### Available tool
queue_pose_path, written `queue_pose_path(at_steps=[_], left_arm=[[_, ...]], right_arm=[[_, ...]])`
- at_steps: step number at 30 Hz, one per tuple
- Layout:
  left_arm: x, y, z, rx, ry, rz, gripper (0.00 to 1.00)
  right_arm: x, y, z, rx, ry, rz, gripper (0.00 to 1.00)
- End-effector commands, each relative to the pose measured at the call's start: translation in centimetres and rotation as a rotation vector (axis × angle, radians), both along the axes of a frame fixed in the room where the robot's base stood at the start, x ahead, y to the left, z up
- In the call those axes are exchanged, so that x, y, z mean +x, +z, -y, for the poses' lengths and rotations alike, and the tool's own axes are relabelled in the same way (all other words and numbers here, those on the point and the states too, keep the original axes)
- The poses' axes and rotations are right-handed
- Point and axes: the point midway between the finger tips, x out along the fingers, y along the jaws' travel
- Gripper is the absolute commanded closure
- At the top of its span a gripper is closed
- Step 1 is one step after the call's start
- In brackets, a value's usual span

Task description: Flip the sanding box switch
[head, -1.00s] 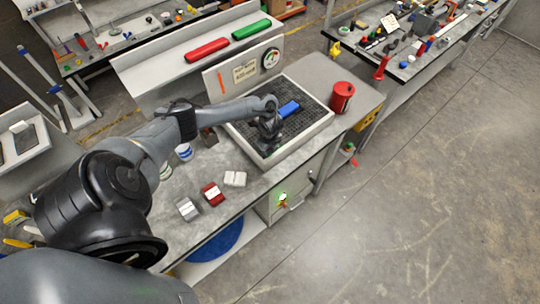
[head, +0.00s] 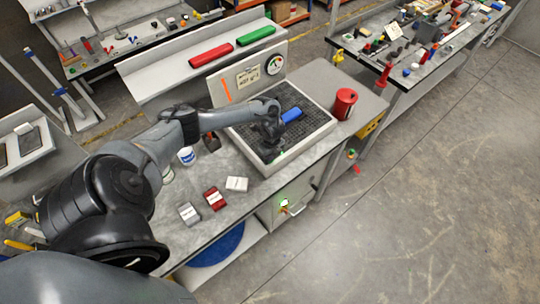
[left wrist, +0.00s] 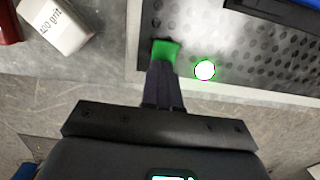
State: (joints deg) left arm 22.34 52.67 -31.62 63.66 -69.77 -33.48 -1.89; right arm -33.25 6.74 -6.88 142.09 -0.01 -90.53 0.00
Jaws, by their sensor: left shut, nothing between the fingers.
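The sanding box (head: 318,140) is a light-framed tray with a dark perforated top, standing on the grey bench. My left gripper (head: 269,150) is over its near edge, pointing down, shut and empty. In the left wrist view, the shut fingers (left wrist: 163,66) reach a small green patch (left wrist: 166,48) at the box's edge, which looks like the switch; the fingertips overlap it, and contact cannot be told. A bright white disc with a green rim (left wrist: 204,70) shows right of the fingers. The green patch is small in the head view (head: 279,155). My right gripper is out of view.
A blue block (head: 291,115) lies on the box. A red can (head: 344,103) stands to its right. White (head: 237,184), red (head: 215,199) and grey (head: 189,213) blocks lie along the front of the bench. A gauge panel (head: 248,78) stands behind the box.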

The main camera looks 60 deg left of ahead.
Motion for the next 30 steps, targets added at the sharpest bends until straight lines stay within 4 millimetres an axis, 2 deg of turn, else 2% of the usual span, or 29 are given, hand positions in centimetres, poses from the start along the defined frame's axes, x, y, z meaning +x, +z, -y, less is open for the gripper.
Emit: queue_pose_path(at_steps=[1, 9, 14, 24, 25, 30], left_arm=[[-0.7, -1.4, -0.6, 0.018, 0.013, -0.011, 1.00], [-0.8, -1.2, -0.7, 0.021, 0.014, -0.011, 1.00], [-0.7, -0.2, -0.7, 0.022, 0.014, -0.009, 1.00], [-0.4, 4.8, -0.2, 0.005, 0.003, -0.003, 1.00], [-0.3, 5.0, -0.2, 0.005, 0.001, 0.000, 1.00], [-0.1, 8.6, 0.2, 0.006, 0.001, 0.002, 1.00]], right_arm=[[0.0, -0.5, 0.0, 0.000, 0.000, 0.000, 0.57], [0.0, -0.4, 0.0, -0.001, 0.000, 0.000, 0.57], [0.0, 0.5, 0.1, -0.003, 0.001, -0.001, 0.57], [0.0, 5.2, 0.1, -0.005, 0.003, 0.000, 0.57], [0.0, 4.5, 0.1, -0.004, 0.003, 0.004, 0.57], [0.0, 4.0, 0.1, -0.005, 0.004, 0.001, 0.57]])
